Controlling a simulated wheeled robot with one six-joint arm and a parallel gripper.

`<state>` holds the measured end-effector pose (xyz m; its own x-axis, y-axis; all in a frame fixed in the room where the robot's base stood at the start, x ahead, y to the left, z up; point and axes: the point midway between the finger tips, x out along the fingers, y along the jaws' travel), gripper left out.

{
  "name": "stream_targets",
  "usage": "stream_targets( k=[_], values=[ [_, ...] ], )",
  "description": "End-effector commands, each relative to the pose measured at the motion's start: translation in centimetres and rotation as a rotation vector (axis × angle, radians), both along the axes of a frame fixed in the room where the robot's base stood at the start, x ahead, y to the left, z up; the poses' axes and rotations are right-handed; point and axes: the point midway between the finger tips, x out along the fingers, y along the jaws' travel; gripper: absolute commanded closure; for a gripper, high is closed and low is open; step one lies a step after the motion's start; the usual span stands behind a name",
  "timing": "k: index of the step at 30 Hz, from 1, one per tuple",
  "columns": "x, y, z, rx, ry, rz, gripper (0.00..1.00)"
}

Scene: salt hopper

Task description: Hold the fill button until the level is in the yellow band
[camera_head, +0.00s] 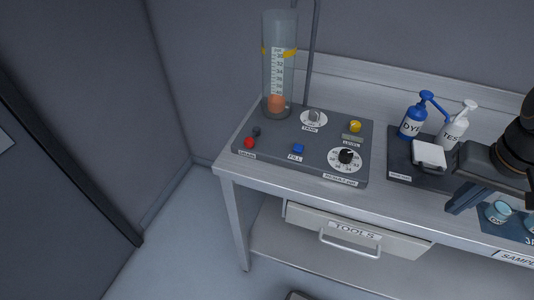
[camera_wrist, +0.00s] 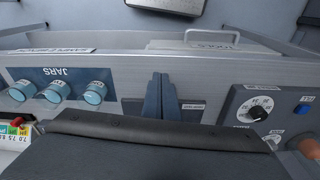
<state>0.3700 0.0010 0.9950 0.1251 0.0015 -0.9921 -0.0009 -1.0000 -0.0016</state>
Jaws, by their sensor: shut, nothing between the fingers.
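The blue fill button (camera_head: 298,148) is on the dark control panel (camera_head: 270,150), above its FILL label. It also shows at the right of the wrist view (camera_wrist: 302,109). The clear level tube (camera_head: 279,40) stands at the panel's back left, with a scale and yellow band marks (camera_head: 290,53) in its upper half. Orange-brown salt (camera_head: 277,103) fills only its bottom, well below the yellow marks. My gripper (camera_head: 455,206) is at the right, well away from the button. In the wrist view its fingers (camera_wrist: 161,80) are together and empty.
A red button (camera_head: 249,143), a yellow button (camera_head: 355,126) and a black dial (camera_head: 347,156) share the panel. A blue bottle (camera_head: 413,120) and a white bottle (camera_head: 455,128) stand right of it. The TOOLS drawer (camera_head: 345,233) is below.

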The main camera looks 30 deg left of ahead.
Motion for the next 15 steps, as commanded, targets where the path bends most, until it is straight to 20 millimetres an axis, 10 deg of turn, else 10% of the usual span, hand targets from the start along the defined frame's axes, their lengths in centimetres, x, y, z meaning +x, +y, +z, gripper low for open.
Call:
stream_targets(
  k=[15],
  values=[
    [0.14, 0.69, 0.15, -0.016, 0.01, 0.052, 1.0]
  ],
)
